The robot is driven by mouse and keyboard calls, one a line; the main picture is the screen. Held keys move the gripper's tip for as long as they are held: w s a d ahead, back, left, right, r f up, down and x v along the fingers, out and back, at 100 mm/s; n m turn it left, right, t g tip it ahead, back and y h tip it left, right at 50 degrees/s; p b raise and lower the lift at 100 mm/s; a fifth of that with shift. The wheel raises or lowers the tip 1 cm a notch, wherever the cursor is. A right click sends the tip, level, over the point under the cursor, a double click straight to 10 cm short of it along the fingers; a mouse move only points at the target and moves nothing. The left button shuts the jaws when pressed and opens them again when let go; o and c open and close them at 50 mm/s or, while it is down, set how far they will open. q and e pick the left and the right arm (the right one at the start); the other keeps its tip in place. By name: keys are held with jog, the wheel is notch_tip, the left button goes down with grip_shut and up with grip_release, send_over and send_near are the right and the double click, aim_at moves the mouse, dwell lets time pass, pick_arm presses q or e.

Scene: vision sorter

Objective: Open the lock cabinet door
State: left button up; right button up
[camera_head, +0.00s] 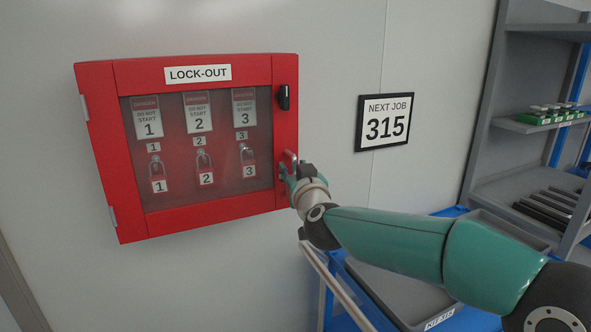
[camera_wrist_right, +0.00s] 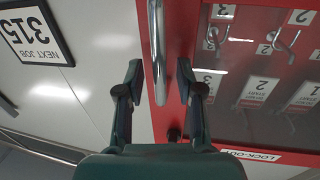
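The red lock cabinet (camera_head: 195,215) hangs on the wall in the head view, its door (camera_head: 190,145) shut. Behind the door's clear pane, padlocks numbered 1, 2 and 3 hang under tags. A metal bar handle (camera_head: 289,158) sits low on the door's right side; my right gripper (camera_head: 292,177) is at it and partly covers it. In the right wrist view, which is upside down, the handle (camera_wrist_right: 157,50) lies between the two spread fingers of my right gripper (camera_wrist_right: 159,75), with gaps on both sides. My left gripper is not in view.
A black latch (camera_head: 284,97) sits above the handle. A framed sign "NEXT JOB 315" (camera_head: 385,122) hangs right of the cabinet. A blue cart with a grey tray (camera_head: 400,290) stands below my right arm. Grey shelving (camera_head: 510,155) is at the right. The wall left of the cabinet is clear.

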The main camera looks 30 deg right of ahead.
jog(key=shift+c, duration=0.2)
grip_shut()
jog(key=shift+d, duration=0.1)
